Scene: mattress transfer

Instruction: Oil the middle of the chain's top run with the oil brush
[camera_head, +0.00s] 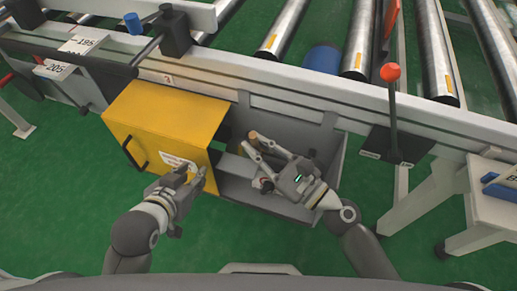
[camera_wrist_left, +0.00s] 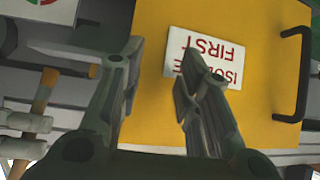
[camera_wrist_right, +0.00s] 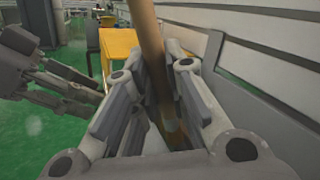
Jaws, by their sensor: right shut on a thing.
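My right gripper (camera_head: 250,145) is shut on the oil brush, whose tan wooden handle (camera_wrist_right: 149,45) runs up between its fingers. The handle also shows at the left edge of the left wrist view (camera_wrist_left: 42,92). The brush's bristles are not clear. The right gripper is over the open grey housing (camera_head: 240,188), right of the yellow cover. My left gripper (camera_head: 195,170) is open and empty, in front of the yellow cover (camera_head: 165,118) with its white label (camera_wrist_left: 207,57) and black handle (camera_wrist_left: 303,75). I cannot make out the chain; the arm and housing hide it.
The conveyor frame (camera_head: 320,88) with steel rollers (camera_head: 360,40) runs above the housing. A red-knobbed lever (camera_head: 392,110) rises at the right. A white stand (camera_head: 490,205) is further right. Green floor (camera_head: 60,200) is free at the left.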

